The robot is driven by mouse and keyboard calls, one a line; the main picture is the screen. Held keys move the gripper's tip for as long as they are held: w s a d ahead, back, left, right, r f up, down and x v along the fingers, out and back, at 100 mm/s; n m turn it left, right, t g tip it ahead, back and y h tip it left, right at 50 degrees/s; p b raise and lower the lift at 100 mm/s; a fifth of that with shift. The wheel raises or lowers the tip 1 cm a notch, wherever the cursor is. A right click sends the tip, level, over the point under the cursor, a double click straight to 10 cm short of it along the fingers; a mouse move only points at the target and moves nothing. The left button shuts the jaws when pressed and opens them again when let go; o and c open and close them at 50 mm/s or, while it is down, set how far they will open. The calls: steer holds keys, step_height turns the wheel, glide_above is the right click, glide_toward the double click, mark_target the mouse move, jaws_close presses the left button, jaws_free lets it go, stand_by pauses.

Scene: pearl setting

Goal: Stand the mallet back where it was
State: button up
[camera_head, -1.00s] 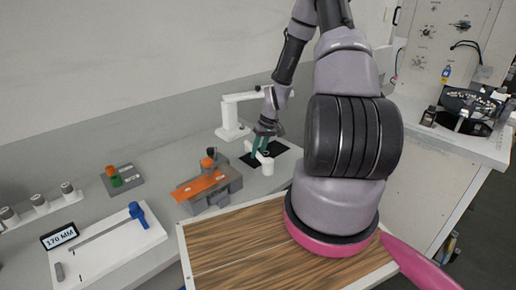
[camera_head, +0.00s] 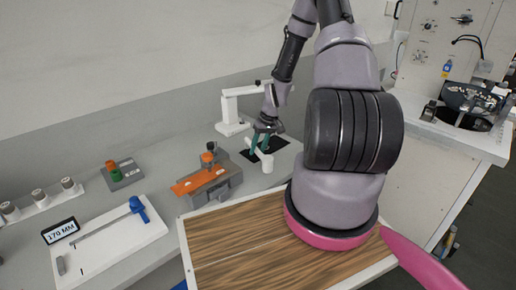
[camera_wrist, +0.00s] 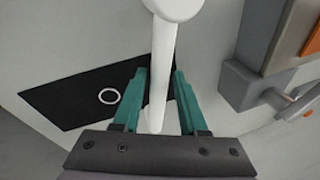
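The white mallet (camera_wrist: 164,65) shows in the wrist view as a pale shaft with a rounded head at the top edge. Its shaft runs between the two teal fingers of my gripper (camera_wrist: 160,73), with narrow gaps visible beside it. My gripper looks open around the shaft. In the head view the mallet's white end (camera_head: 267,163) shows just below my gripper (camera_head: 259,143); the rest is hidden. A black mat (camera_wrist: 65,98) with a white ring (camera_wrist: 109,96) lies left of the shaft in the wrist view. The ring is empty.
A white stand (camera_head: 230,115) is behind my gripper. A grey vise-like block (camera_head: 215,190) with an orange piece (camera_head: 199,181) is to the left. A wooden board (camera_head: 225,235) lies in front. A white gauge board (camera_head: 108,243) is farther left.

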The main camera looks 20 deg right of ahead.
steer(key=shift+o, duration=0.7)
steer(key=w+v, duration=0.1)
steer(key=v, duration=1)
steer(key=shift+s, duration=0.5)
steer(key=s+a+r+m+t+h, duration=0.1)
steer(key=s+a+r, duration=0.2)
steer(key=r, duration=0.9)
steer(key=s+a+r+m+t+h, duration=0.1)
steer(key=s+a+r+t, duration=0.15)
steer(key=r, duration=0.95)
steer(key=s+a+r+m+t+y, duration=0.1)
steer(key=s+a+r, duration=0.4)
steer(key=s+r, duration=0.8)
steer(key=s+m+t, duration=0.1)
steer(key=s+m, duration=0.1)
steer(key=s, duration=0.1)
steer(key=shift+a, duration=0.4)
